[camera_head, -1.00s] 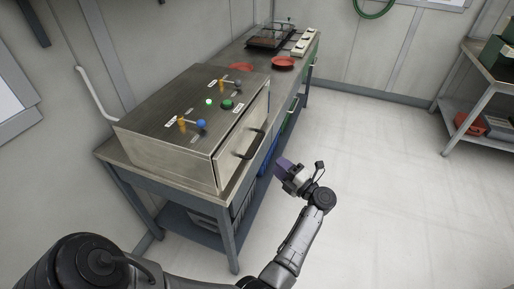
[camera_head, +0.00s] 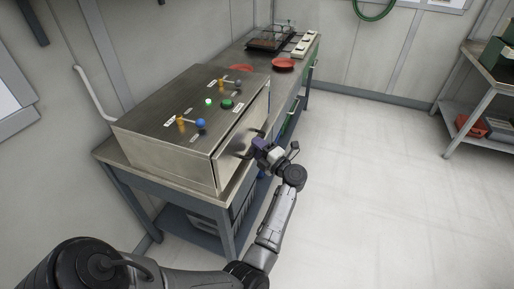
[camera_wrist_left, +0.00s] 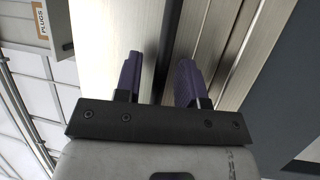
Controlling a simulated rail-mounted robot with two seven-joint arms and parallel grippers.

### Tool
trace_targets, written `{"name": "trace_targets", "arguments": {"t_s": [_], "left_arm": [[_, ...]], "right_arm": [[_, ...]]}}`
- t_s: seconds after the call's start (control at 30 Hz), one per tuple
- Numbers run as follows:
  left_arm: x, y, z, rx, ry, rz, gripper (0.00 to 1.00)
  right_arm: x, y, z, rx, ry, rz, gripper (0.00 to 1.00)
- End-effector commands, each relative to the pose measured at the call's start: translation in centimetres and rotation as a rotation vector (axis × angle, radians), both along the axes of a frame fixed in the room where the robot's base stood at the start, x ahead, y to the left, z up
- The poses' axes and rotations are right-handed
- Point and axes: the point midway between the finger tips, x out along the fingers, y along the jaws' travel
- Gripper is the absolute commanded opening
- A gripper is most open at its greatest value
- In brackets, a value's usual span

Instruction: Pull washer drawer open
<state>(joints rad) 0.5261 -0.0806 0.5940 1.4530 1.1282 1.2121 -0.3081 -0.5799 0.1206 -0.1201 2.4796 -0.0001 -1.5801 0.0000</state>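The washer is a brushed-steel box (camera_head: 165,150) on the workbench, with its drawer front (camera_head: 226,160) facing right. The drawer looks closed. Its black handle (camera_head: 243,155) is partly hidden by my left gripper (camera_head: 255,147), which is right at the drawer front. In the left wrist view, the purple fingers of my left gripper (camera_wrist_left: 158,72) are apart, facing the steel front. A dark narrow strip (camera_wrist_left: 167,40) runs between them; I cannot tell whether it is the handle or whether the fingers touch it. My right gripper is not in view.
Red dishes (camera_head: 283,64) and a dark tray device stand farther back on the bench (camera_head: 262,75). The floor (camera_head: 390,190) to the right is clear. A second shelf unit (camera_head: 484,90) stands at far right.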

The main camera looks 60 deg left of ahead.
Motion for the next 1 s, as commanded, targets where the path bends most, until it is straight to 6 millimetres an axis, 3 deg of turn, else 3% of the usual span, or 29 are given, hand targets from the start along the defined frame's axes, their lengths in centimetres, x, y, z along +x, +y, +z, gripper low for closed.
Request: {"name": "trace_targets", "arguments": {"t_s": [0.13,0.5,1.0], "left_arm": [[0.00,0.01,0.02,0.000,0.000,0.000,0.37],[0.02,-0.02,0.02,0.000,0.000,0.000,0.01],[-0.07,-0.03,0.00,-0.001,0.000,0.005,0.00]], "right_arm": [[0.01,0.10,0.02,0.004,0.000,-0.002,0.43],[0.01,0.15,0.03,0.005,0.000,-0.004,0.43],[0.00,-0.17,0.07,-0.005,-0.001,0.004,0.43]]}}
